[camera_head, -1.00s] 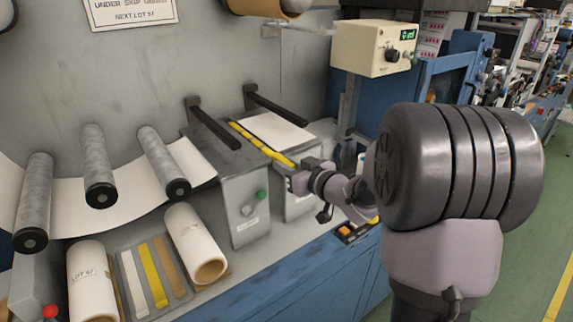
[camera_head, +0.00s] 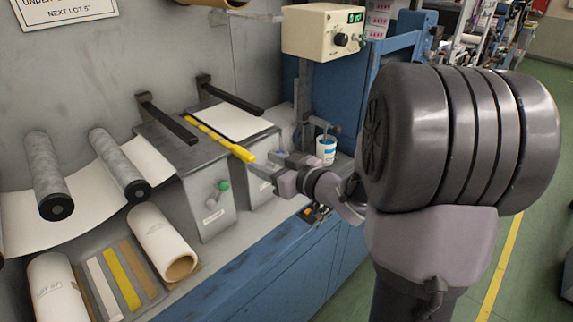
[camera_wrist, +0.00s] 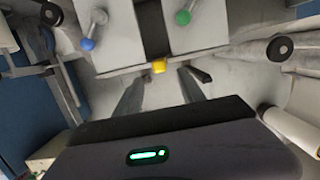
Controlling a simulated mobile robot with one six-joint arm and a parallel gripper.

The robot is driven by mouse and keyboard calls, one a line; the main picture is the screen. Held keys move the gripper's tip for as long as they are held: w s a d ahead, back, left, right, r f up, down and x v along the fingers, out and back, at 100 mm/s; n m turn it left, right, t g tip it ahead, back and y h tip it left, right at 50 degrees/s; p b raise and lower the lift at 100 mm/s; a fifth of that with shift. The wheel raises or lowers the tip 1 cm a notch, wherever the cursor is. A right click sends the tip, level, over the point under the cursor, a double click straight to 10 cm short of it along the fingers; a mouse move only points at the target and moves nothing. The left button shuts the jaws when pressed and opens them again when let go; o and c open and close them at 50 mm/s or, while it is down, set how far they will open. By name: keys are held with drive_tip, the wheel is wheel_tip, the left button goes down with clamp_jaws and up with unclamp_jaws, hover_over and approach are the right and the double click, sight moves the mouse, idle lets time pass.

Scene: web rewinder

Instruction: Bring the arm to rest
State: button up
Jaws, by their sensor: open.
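My gripper (camera_head: 266,172) is open in the head view, in front of the two grey splice blocks and close to the near end of a yellow bar (camera_head: 222,140). Its two fingers also show in the wrist view (camera_wrist: 160,88), spread apart with nothing between them. The yellow bar's end (camera_wrist: 158,66) shows just beyond the fingertips there, and the gap between looks small. My arm is stretched out low from the right side of the head view.
The grey block with a green knob (camera_head: 210,207) stands left of my gripper. A white and blue cup (camera_head: 326,150) stands close behind my wrist. A control box (camera_head: 322,32) is above. Paper rolls (camera_head: 160,243) lie at left; green floor (camera_head: 530,200) is open at right.

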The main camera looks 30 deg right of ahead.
drive_tip(key=s+d+r+m+g+h+p, duration=0.1)
drive_tip(key=s+d+r+m+g+h, duration=0.2)
drive_tip(key=s+r+m+h, duration=0.35)
drive_tip(key=s+a+f+g+y, duration=0.2)
drive_tip(key=s+a+g, duration=0.1)
drive_tip(key=s+a, duration=0.7)
drive_tip(key=s+a+f+g+y, duration=0.2)
drive_tip(key=s+a+f+g, duration=0.1)
drive_tip(key=s+a, duration=0.7)
drive_tip(key=shift+a+m+g+y, duration=0.25)
drive_tip(key=shift+m+g+y, duration=0.05)
drive_tip(key=shift+m+y, duration=0.05)
drive_tip(key=shift+w, duration=0.1)
idle(1.8)
